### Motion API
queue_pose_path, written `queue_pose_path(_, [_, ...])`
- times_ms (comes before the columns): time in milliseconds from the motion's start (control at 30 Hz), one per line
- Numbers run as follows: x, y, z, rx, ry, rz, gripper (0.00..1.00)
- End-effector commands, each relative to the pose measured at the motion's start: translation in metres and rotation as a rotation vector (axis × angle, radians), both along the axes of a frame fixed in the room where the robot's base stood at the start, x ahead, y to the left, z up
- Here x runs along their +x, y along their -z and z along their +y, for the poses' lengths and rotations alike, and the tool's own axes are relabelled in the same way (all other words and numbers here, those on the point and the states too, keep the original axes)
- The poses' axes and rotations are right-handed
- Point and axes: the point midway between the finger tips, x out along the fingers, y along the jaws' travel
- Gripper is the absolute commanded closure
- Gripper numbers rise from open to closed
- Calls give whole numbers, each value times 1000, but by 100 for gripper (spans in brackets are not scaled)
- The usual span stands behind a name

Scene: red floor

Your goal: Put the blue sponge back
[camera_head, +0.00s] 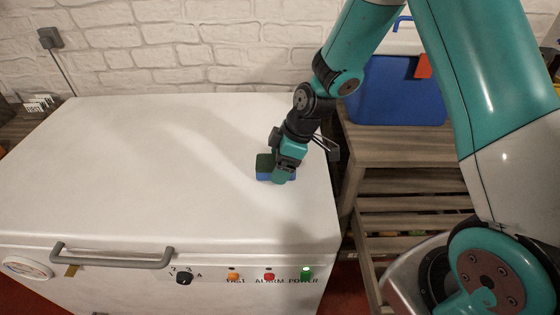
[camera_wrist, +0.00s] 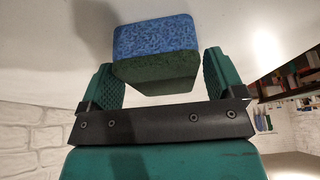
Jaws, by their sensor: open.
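The blue sponge (camera_head: 264,175) has a dark green scouring layer on top and lies on the white lid of the chest freezer (camera_head: 150,150), near its right end. In the wrist view the sponge (camera_wrist: 155,42) shows its blue face and its green side between my two green fingers. My gripper (camera_head: 284,176) is down at the sponge and hides its right part in the head view. In the wrist view my gripper (camera_wrist: 160,80) is open, with a gap at the right finger; whether the left finger touches the sponge I cannot tell.
A blue cooler box (camera_head: 398,92) with a white lid stands on a wooden slatted shelf (camera_head: 400,148) right of the freezer. The freezer's front has a grey handle (camera_head: 112,260) and several knobs and buttons. A white brick wall (camera_head: 190,45) closes the back. The lid's left is clear.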

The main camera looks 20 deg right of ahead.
Motion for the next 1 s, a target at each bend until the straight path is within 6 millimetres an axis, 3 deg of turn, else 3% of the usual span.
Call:
queue_pose_path(500, [-13,-92,-35,0,2,-5,12])
queue_pose_path(733, [-22,-116,-37,3,11,5,12])
queue_pose_path(867, [-56,-147,-8,24,86,60,12])
queue_pose_path(1000, [-125,-183,30,45,235,168,12])
